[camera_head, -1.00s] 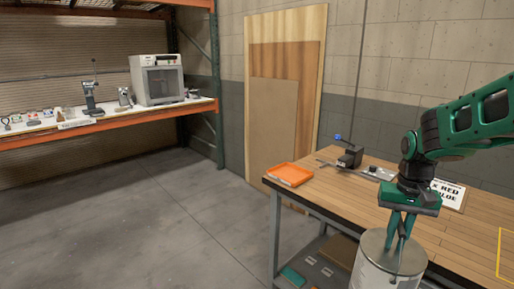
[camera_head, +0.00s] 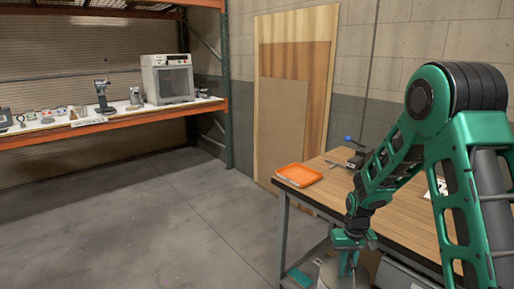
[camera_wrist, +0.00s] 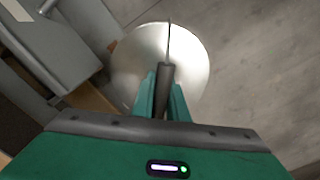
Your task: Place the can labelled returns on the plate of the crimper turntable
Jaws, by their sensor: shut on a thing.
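A pale metal can (camera_head: 330,274) hangs low at the bottom edge of the head view, beside the wooden bench. Its round lid (camera_wrist: 190,55) fills the upper middle of the wrist view. My gripper (camera_head: 348,260) is above the lid. In the wrist view, my gripper's fingers (camera_wrist: 162,92) are shut on the can's dark handle grip (camera_wrist: 165,78), with a thin wire running over the lid. The can's label is out of sight, so I cannot read it. I cannot tell which device, if any, is the crimper turntable.
The wooden bench (camera_head: 400,218) has an orange tray (camera_head: 298,175) on its left corner and a dark tool with a blue knob (camera_head: 348,139) behind. A grey boxy machine (camera_head: 168,80) and small items stand on the orange-edged shelf (camera_head: 75,133). Open floor (camera_head: 170,220) lies left.

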